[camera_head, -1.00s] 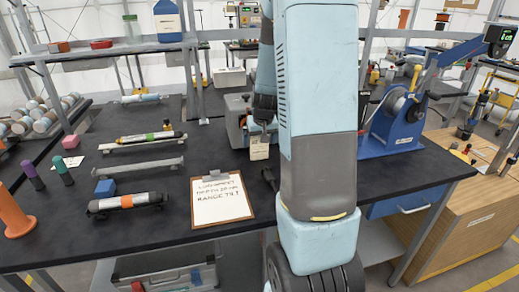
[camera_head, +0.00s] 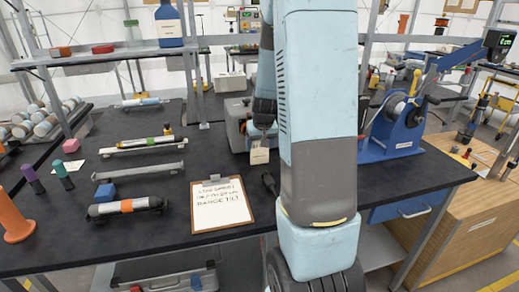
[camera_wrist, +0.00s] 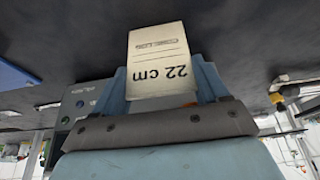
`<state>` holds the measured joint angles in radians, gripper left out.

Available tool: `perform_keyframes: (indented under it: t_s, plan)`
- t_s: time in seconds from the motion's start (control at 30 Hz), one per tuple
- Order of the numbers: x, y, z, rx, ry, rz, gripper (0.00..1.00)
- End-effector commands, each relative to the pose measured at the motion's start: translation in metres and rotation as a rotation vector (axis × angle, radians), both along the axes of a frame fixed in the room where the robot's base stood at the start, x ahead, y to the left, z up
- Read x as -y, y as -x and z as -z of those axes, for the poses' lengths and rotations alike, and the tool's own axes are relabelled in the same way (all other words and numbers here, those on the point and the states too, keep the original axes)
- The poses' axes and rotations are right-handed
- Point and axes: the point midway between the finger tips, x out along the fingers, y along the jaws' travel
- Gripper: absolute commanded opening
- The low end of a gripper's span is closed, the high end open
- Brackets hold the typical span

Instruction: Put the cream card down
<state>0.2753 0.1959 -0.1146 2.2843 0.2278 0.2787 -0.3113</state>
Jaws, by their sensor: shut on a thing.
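The cream card (camera_head: 259,156) hangs below my gripper (camera_head: 263,136) over the black bench top (camera_head: 228,170), in front of a grey case. In the wrist view the card (camera_wrist: 158,55) shows "22 cm" and lines of print, upside down. My gripper (camera_wrist: 162,88) is shut on the card, with a blue finger at each side. I cannot tell whether the card's lower edge touches the bench. My arm hides part of the bench to the right.
A clipboard (camera_head: 221,204) lies in front, left of my arm. A dark-handled tool (camera_head: 269,183) lies beside it. The grey case (camera_head: 238,122) stands behind the card. A blue winch stand (camera_head: 392,125) is at right. Tubes on racks (camera_head: 145,145) fill the left.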

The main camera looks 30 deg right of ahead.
Motion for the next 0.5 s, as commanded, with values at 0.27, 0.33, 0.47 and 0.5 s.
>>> perform_keyframes:
  t_s: [0.27, 0.33, 0.47, 0.5]
  plan:
    - [0.0, -0.001, -0.032, 0.006, 0.002, -0.002, 0.4]
    - [0.0, 0.007, -0.041, 0.004, 0.001, 0.0, 0.4]
    - [0.001, 0.025, -0.062, 0.006, 0.002, 0.0, 0.4]
    - [0.001, 0.031, -0.068, 0.005, 0.001, 0.001, 0.4]
